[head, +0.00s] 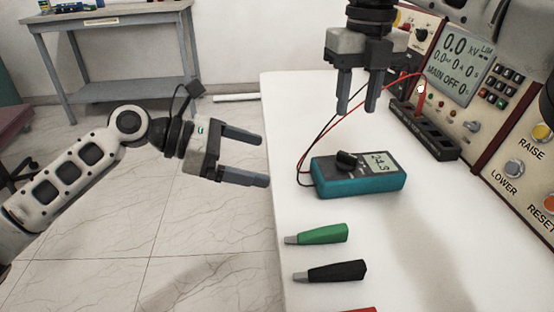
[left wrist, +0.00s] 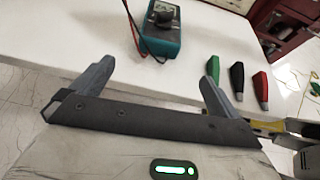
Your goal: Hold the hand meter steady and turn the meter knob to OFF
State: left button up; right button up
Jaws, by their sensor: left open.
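The teal hand meter (head: 358,184) lies on the white table, its display reading near 24.5. Its black knob (head: 347,160) stands up from its face; the pointer setting is too small to read. The meter (left wrist: 155,45) also shows in the left wrist view, with its knob (left wrist: 163,18). My left gripper (head: 254,158) is open and empty, left of the table edge and apart from the meter. My right gripper (head: 357,105) hangs above and behind the meter, fingers pointing down, with a gap between them and nothing seen in it.
A green clip (head: 322,234) and a black clip (head: 335,271) lie in front of the meter, with a red one (head: 362,310) at the frame's edge. Red and black leads run from the meter to a black rack (head: 425,135). A control panel (head: 480,90) stands at right.

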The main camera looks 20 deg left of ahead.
aim_at(351, 155)
pick_arm(q)
jog(key=x, duration=1.5)
jog(key=shift+w+d+f, duration=0.1)
jog(key=shift+w+d, duration=0.1)
